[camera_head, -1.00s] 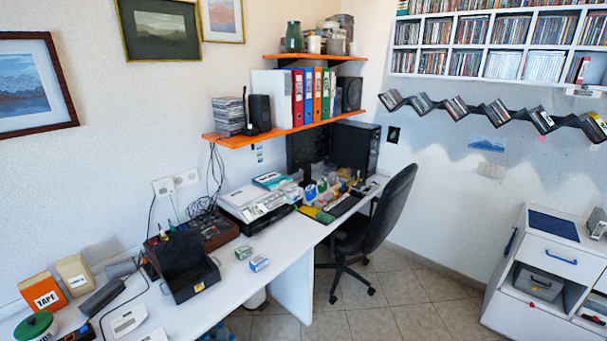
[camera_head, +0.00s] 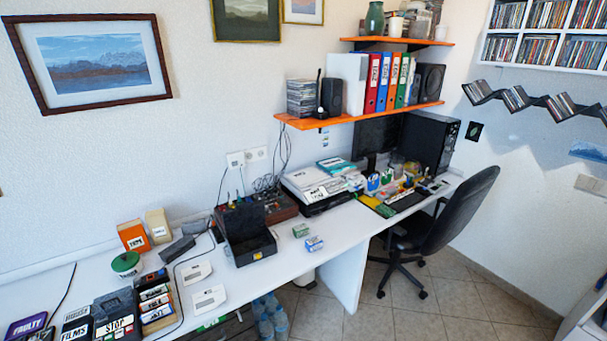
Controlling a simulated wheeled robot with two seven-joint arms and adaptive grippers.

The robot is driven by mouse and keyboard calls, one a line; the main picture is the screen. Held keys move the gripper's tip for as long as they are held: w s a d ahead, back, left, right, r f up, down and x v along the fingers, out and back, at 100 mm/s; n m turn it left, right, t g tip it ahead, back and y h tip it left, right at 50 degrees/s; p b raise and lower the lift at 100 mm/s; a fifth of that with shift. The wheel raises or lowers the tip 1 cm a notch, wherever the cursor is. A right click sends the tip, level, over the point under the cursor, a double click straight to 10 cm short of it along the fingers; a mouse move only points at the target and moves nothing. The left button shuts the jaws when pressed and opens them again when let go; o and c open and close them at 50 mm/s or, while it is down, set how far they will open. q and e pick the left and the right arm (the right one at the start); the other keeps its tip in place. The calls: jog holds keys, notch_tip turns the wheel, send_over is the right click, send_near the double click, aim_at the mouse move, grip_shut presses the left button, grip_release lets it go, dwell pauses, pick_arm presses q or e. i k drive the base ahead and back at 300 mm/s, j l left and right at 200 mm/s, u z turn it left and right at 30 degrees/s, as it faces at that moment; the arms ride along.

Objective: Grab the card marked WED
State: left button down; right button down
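I cannot make out a card marked WED. Small white labels lie on the grey-white flatbed machine (camera_head: 318,189) on the desk, but their print is too small to read. Two white card-like pieces, one farther back (camera_head: 196,272) and one nearer (camera_head: 209,298), lie flat on the desk with unreadable marks. Neither of my grippers is in view.
A long white desk (camera_head: 285,268) runs along the wall. An open black box (camera_head: 250,240), a TAPE box (camera_head: 133,237), a STOP-marked item (camera_head: 117,326) and a FAULTY-marked item (camera_head: 27,326) stand on it. A black chair (camera_head: 450,215) stands at its right; tiled floor (camera_head: 450,310) is open.

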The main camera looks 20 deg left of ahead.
aim_at(206, 301)
jog(key=u, duration=1.5)
